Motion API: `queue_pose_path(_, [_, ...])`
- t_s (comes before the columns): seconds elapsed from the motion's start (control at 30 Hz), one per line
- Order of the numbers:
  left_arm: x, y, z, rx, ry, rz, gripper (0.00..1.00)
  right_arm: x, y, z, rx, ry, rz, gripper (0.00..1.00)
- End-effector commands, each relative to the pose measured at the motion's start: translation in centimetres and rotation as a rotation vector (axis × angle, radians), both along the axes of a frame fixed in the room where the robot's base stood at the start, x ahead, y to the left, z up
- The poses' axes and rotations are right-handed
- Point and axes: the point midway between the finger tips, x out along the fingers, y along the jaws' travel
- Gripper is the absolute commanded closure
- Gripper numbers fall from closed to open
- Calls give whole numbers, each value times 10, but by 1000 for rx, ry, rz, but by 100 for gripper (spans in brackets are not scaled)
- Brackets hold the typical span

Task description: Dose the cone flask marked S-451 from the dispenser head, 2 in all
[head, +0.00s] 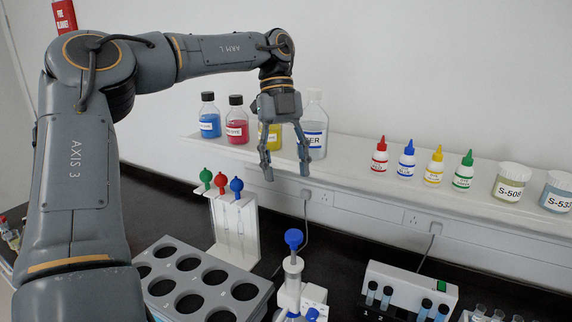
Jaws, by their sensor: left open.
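A white dispenser head (292,275) with a blue knob on top stands at the bottom middle of the head view, its lower part cut off by the frame. My left gripper (287,175) hangs fingers down, open and empty, in front of the wall shelf and above the dispenser. It is apart from the dispenser knob. No flask with the mark S-451 can be made out. My right gripper is not in view.
A grey rack with round holes (215,276) stands left of the dispenser, with a white pipette stand (247,215) behind it. A white tube block (405,285) is at right. The shelf (345,150) holds bottles, dropper bottles and jars marked S-508 (511,183) and S-53-something (558,192).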

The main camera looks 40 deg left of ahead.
Motion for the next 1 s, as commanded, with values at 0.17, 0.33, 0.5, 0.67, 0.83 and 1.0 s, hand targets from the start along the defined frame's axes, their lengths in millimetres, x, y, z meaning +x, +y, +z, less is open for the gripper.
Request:
queue_pose_path(0.17, [0, 0, 1, 0, 0, 0, 45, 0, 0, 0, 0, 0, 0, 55])
queue_pose_path(0.33, [-1, 2, 1, -3, -3, 11, 66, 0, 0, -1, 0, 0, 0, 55])
queue_pose_path(0.5, [-15, 16, 10, -37, -37, 169, 100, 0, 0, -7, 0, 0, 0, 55])
queue_pose_path(0.67, [-37, 32, 18, -135, -65, 426, 100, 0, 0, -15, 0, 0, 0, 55])
queue_pose_path(0.83, [-51, 34, 19, -262, -51, 636, 100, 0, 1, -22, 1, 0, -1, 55])
queue_pose_path(1.0, [-55, 30, 20, -344, -23, 742, 100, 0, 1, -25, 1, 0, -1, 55])
